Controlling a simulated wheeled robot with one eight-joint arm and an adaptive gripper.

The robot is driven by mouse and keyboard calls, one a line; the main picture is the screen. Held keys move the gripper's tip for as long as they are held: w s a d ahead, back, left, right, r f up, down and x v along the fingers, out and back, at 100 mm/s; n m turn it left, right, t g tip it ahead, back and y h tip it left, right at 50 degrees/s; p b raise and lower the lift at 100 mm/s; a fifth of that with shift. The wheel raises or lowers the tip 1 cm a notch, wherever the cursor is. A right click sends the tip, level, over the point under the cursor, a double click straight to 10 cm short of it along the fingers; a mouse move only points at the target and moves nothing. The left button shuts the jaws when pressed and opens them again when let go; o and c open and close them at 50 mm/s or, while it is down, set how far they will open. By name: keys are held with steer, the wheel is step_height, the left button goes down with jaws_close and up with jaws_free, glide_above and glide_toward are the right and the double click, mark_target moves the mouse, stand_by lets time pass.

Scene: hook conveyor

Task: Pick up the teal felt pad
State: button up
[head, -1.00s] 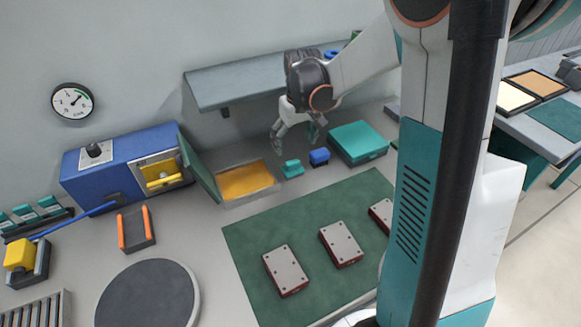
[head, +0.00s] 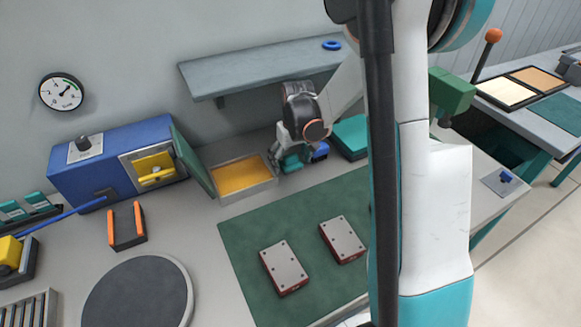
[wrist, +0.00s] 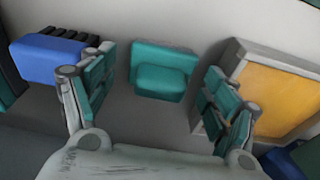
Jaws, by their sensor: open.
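The teal felt pad (wrist: 162,72) is a small teal block with a stepped shape. In the wrist view it lies on the grey bench between my two fingers, a little beyond their tips. My gripper (wrist: 162,100) is open and empty, with teal finger pads. In the head view my gripper (head: 288,155) is low over the bench, and the pad (head: 291,164) shows just below it, partly hidden by the fingers.
A blue block (wrist: 52,58) stands close on one side of the pad. An orange-filled tray (wrist: 230,75) is close on the other. A larger teal box (head: 350,136) is behind the arm. A shelf (head: 255,70) overhangs the back wall.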

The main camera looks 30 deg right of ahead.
mark_target(291, 156)
steer(key=c, duration=1.2)
steer(key=shift+r+p, duration=0.3)
steer(key=shift+r, duration=0.2)
steer(key=r, duration=0.1)
steer(key=r+p, duration=0.1)
steer(key=shift+s+r, duration=0.4)
steer(key=s+p, duration=0.2)
steer(key=s, duration=1.5)
steer(key=shift+s+f, duration=0.1)
steer(key=shift+f, duration=0.05)
